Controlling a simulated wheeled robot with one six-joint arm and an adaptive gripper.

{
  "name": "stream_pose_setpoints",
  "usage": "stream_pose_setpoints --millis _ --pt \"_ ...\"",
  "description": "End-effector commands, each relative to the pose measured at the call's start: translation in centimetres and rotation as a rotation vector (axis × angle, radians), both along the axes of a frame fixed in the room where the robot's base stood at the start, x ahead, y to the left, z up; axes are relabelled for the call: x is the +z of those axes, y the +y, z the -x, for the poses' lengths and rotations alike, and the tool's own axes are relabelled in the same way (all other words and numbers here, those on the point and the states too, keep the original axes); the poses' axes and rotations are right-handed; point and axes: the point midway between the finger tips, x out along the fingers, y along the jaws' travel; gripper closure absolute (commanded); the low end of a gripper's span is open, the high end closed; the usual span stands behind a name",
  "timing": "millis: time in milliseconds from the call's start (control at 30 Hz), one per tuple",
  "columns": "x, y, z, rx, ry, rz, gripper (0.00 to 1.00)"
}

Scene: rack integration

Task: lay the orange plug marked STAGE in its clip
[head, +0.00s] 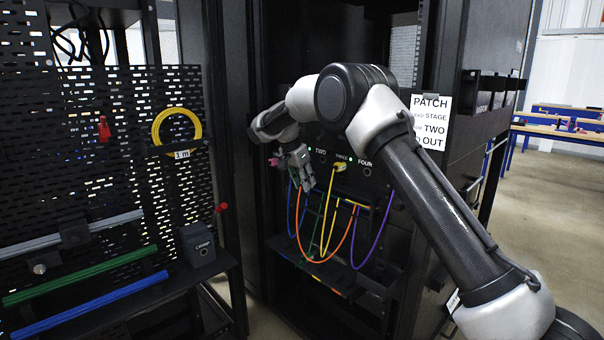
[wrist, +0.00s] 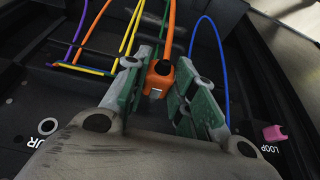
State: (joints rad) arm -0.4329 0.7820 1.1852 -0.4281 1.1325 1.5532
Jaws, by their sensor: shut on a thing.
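My gripper (head: 305,178) is in front of the rack's port panel, at the left of the row of labelled ports. In the wrist view my gripper (wrist: 160,72) is shut on the orange plug (wrist: 158,80), which sits between the green finger pads. An orange cable (wrist: 170,35) runs from the plug; in the head view this orange cable (head: 350,238) hangs in a loop below the panel. My fingers hide the plug in the head view. I cannot read a STAGE mark on it, and I cannot make out its clip clearly.
A yellow plug (head: 340,167) is at port THREE; port FOUR (head: 367,172) looks empty. A pink plug (wrist: 274,132) is beside the LOOP label. Blue (wrist: 218,50), purple (head: 377,235), yellow and green cables hang close by. A patch sign (head: 430,120) is at the right.

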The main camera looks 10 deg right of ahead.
Motion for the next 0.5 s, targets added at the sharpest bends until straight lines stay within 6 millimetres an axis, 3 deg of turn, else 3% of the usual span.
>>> stream_pose_setpoints --millis 500 --pt "-3.9 -0.6 4.1 0.003 0.000 0.001 1.00"
